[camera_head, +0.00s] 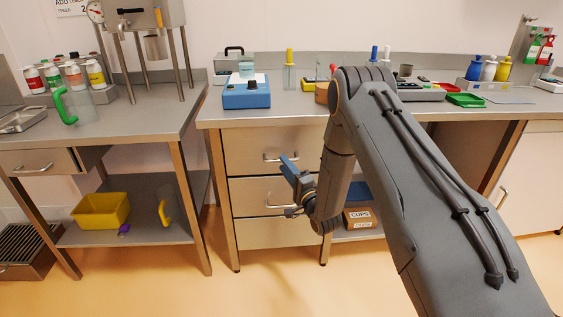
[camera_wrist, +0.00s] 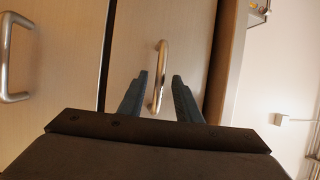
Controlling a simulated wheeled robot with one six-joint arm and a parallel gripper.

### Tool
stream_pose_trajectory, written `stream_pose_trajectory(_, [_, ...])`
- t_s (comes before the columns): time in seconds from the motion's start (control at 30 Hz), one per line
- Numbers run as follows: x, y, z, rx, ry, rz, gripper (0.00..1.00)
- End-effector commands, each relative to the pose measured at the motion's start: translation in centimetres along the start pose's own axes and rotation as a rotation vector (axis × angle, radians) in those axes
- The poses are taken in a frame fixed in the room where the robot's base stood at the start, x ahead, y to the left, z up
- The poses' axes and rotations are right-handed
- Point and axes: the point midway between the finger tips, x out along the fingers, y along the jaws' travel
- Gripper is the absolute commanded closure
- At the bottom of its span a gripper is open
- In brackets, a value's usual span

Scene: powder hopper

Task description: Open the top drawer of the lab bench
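The lab bench has a stack of drawers with pale fronts. The top drawer (camera_head: 245,148) looks shut and flush, with its metal bar handle (camera_head: 270,159) partly behind my gripper (camera_head: 286,163). In the wrist view the picture is turned sideways. There the top drawer's handle (camera_wrist: 160,75) appears between my two spread blue-grey fingers (camera_wrist: 160,80), with space on both sides. My gripper is open and in front of the drawer; whether the fingertips reach past the bar I cannot tell. The handle of the drawer below (camera_wrist: 8,55) shows at the left of the wrist view.
The middle drawer (camera_head: 245,192) and bottom drawer (camera_head: 260,234) look shut. A blue device (camera_head: 246,96) stands on the worktop (camera_head: 215,110) above. A box labelled CUPS (camera_head: 360,218) sits on the low shelf to the right. The floor in front is clear.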

Motion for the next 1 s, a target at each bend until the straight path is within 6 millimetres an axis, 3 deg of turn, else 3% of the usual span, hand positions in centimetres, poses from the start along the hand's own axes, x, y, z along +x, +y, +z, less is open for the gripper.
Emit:
stream_pose_trajectory(0.23, [2.9, 0.0, 0.0, -0.001, 0.001, 0.0, 0.69])
stream_pose_trajectory(0.57, [3.4, 0.0, 0.0, -0.001, 0.001, 0.001, 0.69])
stream_pose_trajectory(0.6, [3.4, 0.0, 0.0, -0.001, 0.001, 0.001, 0.71])
stream_pose_trajectory(0.77, [3.4, 0.0, 0.0, -0.001, 0.001, 0.001, 0.98])
stream_pose_trajectory(1.0, [3.4, 0.0, 0.0, -0.001, 0.001, 0.001, 1.0])
